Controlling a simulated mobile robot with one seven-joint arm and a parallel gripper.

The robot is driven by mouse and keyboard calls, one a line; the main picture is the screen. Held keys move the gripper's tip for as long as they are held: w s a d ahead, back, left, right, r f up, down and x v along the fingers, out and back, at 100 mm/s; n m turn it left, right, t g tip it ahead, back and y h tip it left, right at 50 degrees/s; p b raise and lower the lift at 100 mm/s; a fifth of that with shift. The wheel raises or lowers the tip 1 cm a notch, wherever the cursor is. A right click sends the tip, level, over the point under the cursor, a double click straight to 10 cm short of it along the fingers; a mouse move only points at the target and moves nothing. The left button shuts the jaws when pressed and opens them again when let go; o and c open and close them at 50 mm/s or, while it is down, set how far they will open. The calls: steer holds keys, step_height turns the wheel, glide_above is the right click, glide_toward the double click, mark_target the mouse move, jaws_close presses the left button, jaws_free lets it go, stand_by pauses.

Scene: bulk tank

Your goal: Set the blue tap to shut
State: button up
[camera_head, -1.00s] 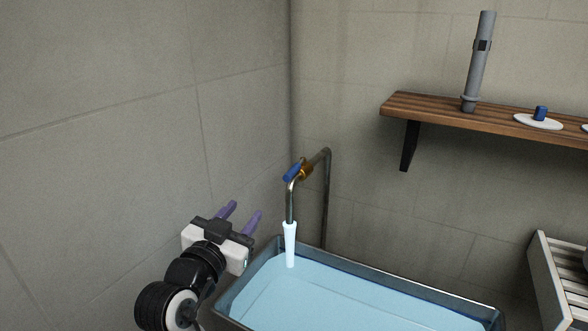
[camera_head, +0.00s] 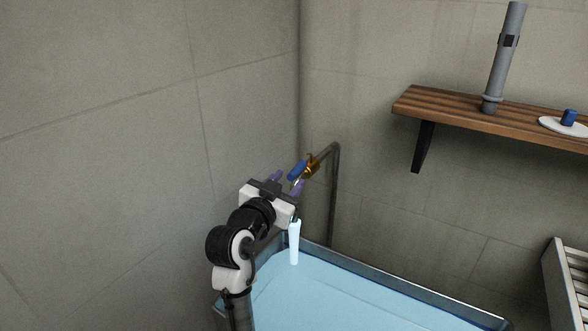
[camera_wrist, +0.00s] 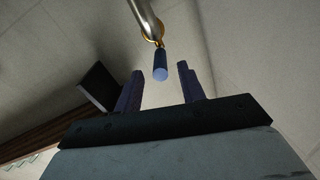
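The blue tap (camera_head: 297,170) is a lever on a brass valve (camera_head: 312,166), fitted to a grey pipe that rises from behind the tank and bends over it. A pale stream of water (camera_head: 294,243) falls below the spout into the tank. My gripper (camera_head: 287,182) is open just in front of the lever, its two purple fingers apart. In the wrist view the blue lever (camera_wrist: 160,66) shows end-on beyond and between the open fingertips (camera_wrist: 161,72), with a visible gap to each finger. I cannot tell whether anything touches.
The metal tank (camera_head: 400,302) full of light blue water stands below. A wooden shelf (camera_head: 470,118) on the right wall holds a grey tube (camera_head: 503,60) and a white disc with a blue knob (camera_head: 568,120). The left wall is bare.

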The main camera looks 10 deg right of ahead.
mark_target(294, 174)
steer(key=shift+p+x, duration=0.35)
steer(key=shift+x, duration=1.7)
steer(key=shift+c, duration=0.4)
jaws_close()
